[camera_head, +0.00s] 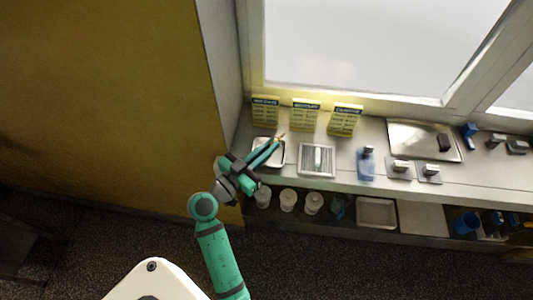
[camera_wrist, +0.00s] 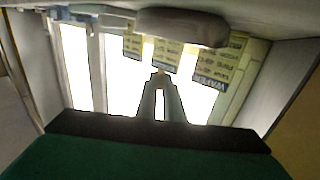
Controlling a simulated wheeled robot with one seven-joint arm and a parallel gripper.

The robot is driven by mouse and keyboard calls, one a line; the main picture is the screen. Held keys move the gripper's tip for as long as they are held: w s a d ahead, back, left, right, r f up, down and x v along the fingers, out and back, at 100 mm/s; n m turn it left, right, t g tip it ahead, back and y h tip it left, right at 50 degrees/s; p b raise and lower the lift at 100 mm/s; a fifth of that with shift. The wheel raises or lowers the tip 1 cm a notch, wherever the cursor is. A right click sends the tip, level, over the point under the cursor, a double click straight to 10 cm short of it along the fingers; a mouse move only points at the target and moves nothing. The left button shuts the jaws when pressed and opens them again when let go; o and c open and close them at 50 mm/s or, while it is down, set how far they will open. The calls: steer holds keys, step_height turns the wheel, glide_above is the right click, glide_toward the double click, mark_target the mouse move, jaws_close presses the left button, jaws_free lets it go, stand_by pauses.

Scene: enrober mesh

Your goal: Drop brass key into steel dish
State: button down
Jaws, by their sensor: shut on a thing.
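My gripper (camera_head: 274,143) reaches over the counter from the lower left, its long green fingers shut on a small brass key (camera_head: 281,136). The key sticks out past the fingertips. The steel dish (camera_head: 278,160) is a small shallow square tray on the counter's left part; the fingers cross above it and hide part of it. The key shows near the dish's far edge; its height above the dish is hard to tell. In the wrist view the fingers (camera_wrist: 160,80) are close together, with a small brownish bit of the key at their tips.
Three yellow cards (camera_head: 305,115) stand behind, along the window. A tray with a grate (camera_head: 317,160) lies right of the dish. A blue bottle (camera_head: 366,163) and metal blocks (camera_head: 400,168) stand farther right.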

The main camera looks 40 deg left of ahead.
steer(key=shift+s+a+f, duration=0.25)
steer(key=shift+a, duration=0.15)
steer(key=c, duration=1.8)
jaws_free()
steer(key=shift+s, duration=0.1)
steer(key=s, duration=1)
steer(key=shift+s+a, duration=0.25)
steer(key=shift+s, duration=0.1)
steer(key=shift+d+f, duration=0.1)
